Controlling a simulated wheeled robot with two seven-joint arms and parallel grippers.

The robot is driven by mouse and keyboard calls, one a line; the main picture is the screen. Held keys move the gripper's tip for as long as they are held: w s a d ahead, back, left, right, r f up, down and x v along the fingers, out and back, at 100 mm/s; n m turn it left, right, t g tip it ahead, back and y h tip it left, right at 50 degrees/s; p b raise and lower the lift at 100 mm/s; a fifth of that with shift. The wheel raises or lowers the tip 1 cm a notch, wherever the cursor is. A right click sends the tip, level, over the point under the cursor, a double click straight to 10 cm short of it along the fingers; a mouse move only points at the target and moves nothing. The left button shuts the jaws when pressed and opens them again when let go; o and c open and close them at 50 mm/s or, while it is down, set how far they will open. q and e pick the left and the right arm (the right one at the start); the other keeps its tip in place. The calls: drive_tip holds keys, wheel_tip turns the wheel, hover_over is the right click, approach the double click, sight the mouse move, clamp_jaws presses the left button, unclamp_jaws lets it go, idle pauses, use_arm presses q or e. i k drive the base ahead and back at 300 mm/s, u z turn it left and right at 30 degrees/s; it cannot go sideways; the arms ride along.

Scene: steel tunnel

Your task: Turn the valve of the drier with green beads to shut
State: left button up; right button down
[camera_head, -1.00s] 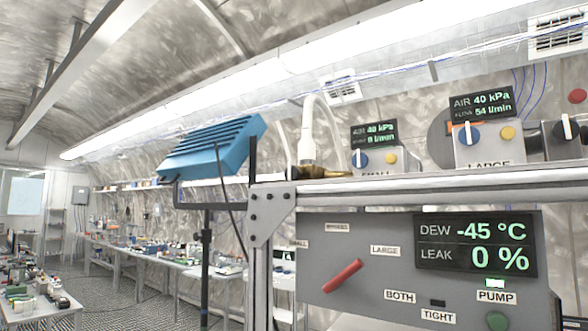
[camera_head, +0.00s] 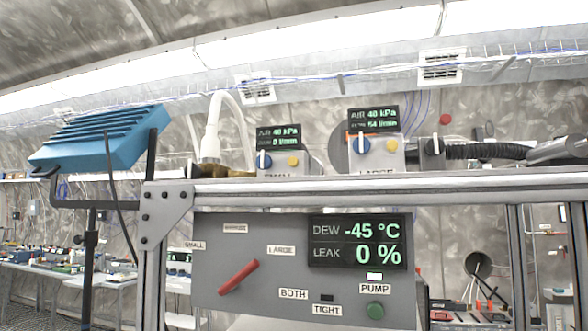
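No drier with green beads can be made out. A grey panel (camera_head: 205,285) carries a red lever (camera_head: 239,276), tilted with its upper end to the right, among labels including SMALL, LARGE (camera_head: 281,250) and BOTH (camera_head: 293,294). Its display (camera_head: 357,242) reads DEW -45 °C and LEAK 0 %. Above, the SMALL unit (camera_head: 289,161) and LARGE unit (camera_head: 376,152) each have a blue knob and a yellow button. The small display reads 40 kPa and 0 l/min; the large one reads 40 kPa and 54 l/min. Neither of my grippers is in view.
A steel frame rail (camera_head: 400,186) crosses above the panel. A blue finned box (camera_head: 100,140) stands at left beside a white hose (camera_head: 213,125). A black corrugated hose (camera_head: 485,151) runs right from the LARGE side. Benches with small items (camera_head: 75,268) line the back left.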

sight(263, 162)
drive_tip(key=z, duration=4.05)
drive_tip(key=k, duration=2.75)
drive_tip(key=u, duration=0.2)
